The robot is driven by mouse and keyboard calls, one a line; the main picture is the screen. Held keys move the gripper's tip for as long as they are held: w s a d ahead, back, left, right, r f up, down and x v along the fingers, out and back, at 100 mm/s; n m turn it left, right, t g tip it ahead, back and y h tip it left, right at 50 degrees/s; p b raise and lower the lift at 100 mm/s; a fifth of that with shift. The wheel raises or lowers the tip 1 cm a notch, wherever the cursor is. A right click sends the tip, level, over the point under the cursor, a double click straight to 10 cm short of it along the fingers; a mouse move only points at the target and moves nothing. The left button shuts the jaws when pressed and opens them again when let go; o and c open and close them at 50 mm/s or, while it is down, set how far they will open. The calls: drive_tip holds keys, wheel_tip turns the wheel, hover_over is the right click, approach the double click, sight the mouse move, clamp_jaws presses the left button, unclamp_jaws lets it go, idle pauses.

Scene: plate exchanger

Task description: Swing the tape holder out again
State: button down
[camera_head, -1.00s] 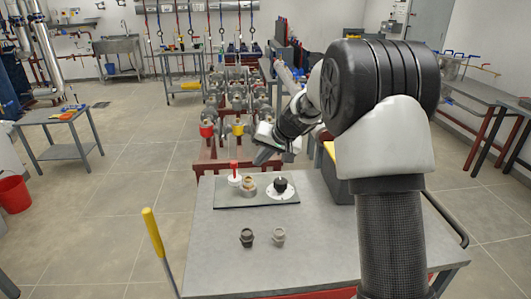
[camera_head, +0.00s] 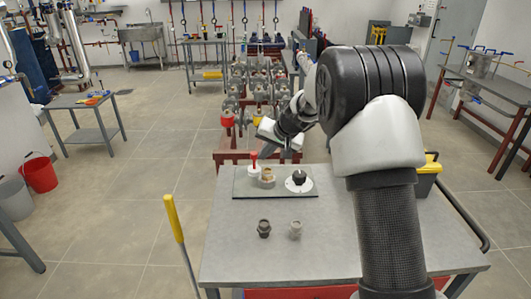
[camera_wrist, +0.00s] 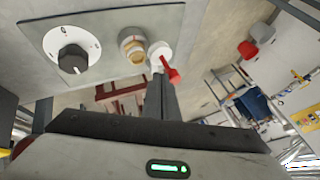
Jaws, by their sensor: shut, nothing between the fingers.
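A grey plate (camera_head: 240,188) lies on the workbench (camera_head: 225,240). On it stand a white part with an upright red piece (camera_head: 253,158), a brass fitting (camera_head: 267,176) and a black knob on a white dial (camera_head: 299,178). No part is clearly recognisable as the tape holder; the red-and-white part may be it. My gripper (camera_head: 287,156) is beyond the plate's far edge. In the wrist view my gripper (camera_wrist: 160,82) is shut and empty, its tips appearing close to the red piece (camera_wrist: 171,74). I cannot tell whether they touch.
Two loose fittings, one dark (camera_head: 264,228) and one grey (camera_head: 296,229), stand on the bench in front of the plate. A yellow-topped pole (camera_head: 174,218) rises at the bench's left side. A toolbox (camera_head: 428,172) is at the right. The bench front is otherwise clear.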

drive_tip(key=shift+s+a+r+m+t+h+p, duration=0.2)
drive_tip(key=shift+a+m+h+p, duration=0.1)
drive_tip(key=shift+a+m+p, duration=0.4)
drive_tip(key=shift+s+a+r+m+t+h+p, duration=0.25)
drive_tip(key=shift+a+p, duration=0.2)
drive_tip(key=shift+p, duration=0.4)
drive_tip(key=w+a+m+h+p, duration=0.1)
drive_tip(key=w+a+m+p, duration=0.1)
drive_tip(key=a+p, duration=0.3)
drive_tip(key=shift+a+f+p, duration=0.3)
drive_tip(key=shift+a+p, duration=0.1)
drive_tip(key=shift+a, duration=0.8)
